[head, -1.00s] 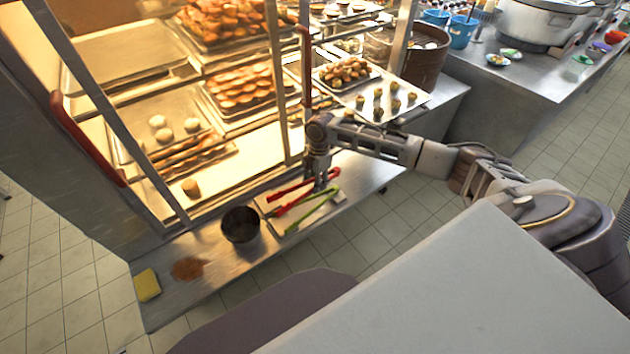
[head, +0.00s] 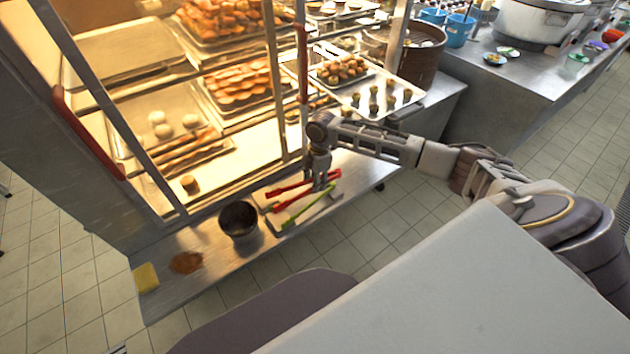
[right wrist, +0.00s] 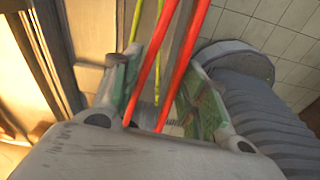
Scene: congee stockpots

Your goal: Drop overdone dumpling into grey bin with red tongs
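The red tongs (head: 288,190) lie on a tray on the steel counter, beside green-handled tongs (head: 308,208). My right gripper (head: 318,184) is low over the tray at the tongs. In the right wrist view, its fingers (right wrist: 160,95) stand apart, with the red tongs' two arms (right wrist: 168,62) between them. I cannot tell whether they touch. The grey bin (head: 239,222), a small dark pot, stands upright on the counter, left of the tray. A single brown lump (head: 190,185), possibly the overdone dumpling, sits inside the lit cabinet. My left gripper is not in view.
The glass cabinet (head: 290,85) holds trays of buns and pastries behind posts and red handles. A yellow sponge (head: 146,278) and a brown spill (head: 186,262) are on the counter's left end. A tray of small dumplings (head: 390,98) sits behind my right arm.

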